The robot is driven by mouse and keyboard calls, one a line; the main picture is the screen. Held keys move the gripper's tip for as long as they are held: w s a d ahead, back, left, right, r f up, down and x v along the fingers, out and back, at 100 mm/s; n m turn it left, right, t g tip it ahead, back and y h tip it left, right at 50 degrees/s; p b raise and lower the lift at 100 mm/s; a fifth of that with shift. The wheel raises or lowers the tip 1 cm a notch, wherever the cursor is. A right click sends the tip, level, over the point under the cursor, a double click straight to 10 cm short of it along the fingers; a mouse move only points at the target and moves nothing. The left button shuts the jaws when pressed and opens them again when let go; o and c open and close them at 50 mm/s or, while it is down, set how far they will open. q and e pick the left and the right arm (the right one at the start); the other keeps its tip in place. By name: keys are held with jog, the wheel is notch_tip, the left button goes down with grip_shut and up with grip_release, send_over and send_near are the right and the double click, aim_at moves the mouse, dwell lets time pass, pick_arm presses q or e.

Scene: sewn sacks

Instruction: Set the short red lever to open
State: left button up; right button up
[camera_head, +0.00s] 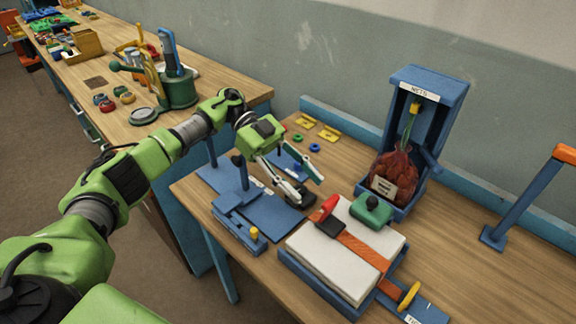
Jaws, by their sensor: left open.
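A short red lever (324,209) sits at the upper left end of an orange strap (362,247). It is mounted on a dark block, and the strap crosses a white pad (318,262) in a blue tray (318,290). I cannot tell from this view whether the lever is set open or closed. My left gripper (307,187) is open and empty, with its fingers pointing down and right. It is above and to the left of the red lever, apart from it. My right gripper is not in view.
A green block with a dark knob (371,212) stands right beside the lever. A blue stand (425,105) holding a red net sack (393,173) is behind. Blue plates with a post (241,172) lie left. A blue arm with an orange end (530,195) is right; bare table lies before it.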

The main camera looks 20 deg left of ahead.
pick_arm(q)
jog(key=v, duration=0.6)
jog(key=shift+a, duration=0.1)
dwell(0.4)
